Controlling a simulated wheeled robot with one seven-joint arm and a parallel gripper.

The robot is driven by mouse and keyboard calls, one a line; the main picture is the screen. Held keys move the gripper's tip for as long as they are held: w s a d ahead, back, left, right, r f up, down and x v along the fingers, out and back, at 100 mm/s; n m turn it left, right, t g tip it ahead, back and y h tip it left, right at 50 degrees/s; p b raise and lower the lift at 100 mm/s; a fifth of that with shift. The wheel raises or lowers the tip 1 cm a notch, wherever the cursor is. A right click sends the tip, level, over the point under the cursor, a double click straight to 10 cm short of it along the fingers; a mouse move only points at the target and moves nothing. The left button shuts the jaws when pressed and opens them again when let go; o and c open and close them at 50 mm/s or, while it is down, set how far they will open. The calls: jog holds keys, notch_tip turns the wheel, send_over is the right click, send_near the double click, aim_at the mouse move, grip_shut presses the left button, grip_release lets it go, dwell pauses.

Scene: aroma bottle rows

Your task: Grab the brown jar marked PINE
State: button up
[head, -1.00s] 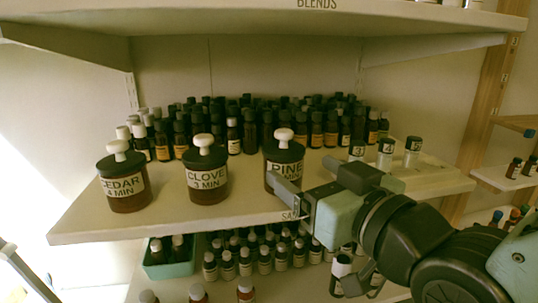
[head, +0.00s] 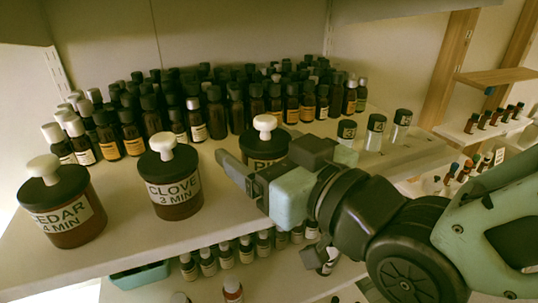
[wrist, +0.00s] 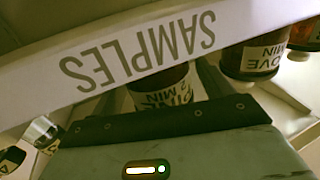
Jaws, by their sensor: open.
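The brown PINE jar (head: 262,143) stands upright on the shelf, with a dark lid and white knob. Its label is partly hidden behind my gripper in the head view. My gripper (head: 256,158) is open in front of the jar, one finger at its left and the other at its right. I cannot tell whether either finger touches it. In the wrist view the PINE jar (wrist: 163,92) appears upside down, partly covered by the shelf edge strip and my gripper's body. The fingertips do not show clearly there.
The CLOVE jar (head: 173,180) stands left of PINE, and the CEDAR jar (head: 62,208) farther left. Small dark bottles (head: 215,115) crowd behind. Numbered sample vials (head: 375,130) stand to the right. The shelf edge carries a SAMPLES label (wrist: 140,50). More bottles stand below.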

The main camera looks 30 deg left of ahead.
jog(key=c, duration=1.2)
jog(key=shift+c, duration=0.2)
